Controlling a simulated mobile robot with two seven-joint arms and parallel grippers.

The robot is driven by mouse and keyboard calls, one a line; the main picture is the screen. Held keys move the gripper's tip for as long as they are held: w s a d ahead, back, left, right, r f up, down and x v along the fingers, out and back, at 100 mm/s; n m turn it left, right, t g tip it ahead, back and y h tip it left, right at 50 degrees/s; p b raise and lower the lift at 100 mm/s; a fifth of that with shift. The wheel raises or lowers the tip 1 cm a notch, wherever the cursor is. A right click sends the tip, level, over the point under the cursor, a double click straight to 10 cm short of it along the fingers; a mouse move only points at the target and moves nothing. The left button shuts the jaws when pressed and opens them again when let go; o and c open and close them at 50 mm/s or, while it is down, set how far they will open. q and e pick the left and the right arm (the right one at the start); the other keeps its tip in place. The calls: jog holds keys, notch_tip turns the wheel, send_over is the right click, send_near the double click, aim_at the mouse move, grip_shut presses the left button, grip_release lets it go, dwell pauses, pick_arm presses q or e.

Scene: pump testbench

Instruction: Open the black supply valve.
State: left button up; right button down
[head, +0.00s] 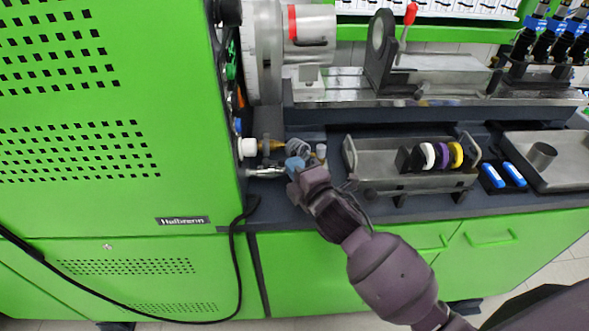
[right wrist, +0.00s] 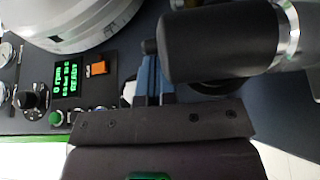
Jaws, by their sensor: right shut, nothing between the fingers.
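My right gripper (head: 294,166) is at the green cabinet's right side, beside the pipe fittings, with its blue fingertips together. In the right wrist view its blue fingers (right wrist: 153,80) are shut with nothing between them. A thick black cylinder with a shiny metal collar (right wrist: 215,45) is close beside the fingers there; it may be the black supply valve's handle, but I cannot tell for sure. In the head view a brass fitting (head: 270,146) and a metal pipe (head: 265,173) come out of the cabinet near the gripper. The valve's position is not clear. My left gripper is out of view.
The green cabinet (head: 120,100) blocks the left. A grey tray (head: 375,178) with coloured rings stands right of my gripper. A black cable (head: 237,250) hangs in front. The wrist view shows a panel with a green display (right wrist: 68,78) and a black knob (right wrist: 32,97).

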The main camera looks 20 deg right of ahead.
pick_arm(q)
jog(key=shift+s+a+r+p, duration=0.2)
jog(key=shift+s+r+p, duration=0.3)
jog(key=shift+p, duration=0.55)
pick_arm(e)
jog(key=shift+w+d+r+n+y, duration=0.25)
jog(key=shift+w+d+n+y, duration=0.25)
jog(key=shift+w+d+y, duration=0.3)
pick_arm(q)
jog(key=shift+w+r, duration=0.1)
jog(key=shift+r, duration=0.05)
pick_arm(e)
jog(key=shift+w, duration=0.1)
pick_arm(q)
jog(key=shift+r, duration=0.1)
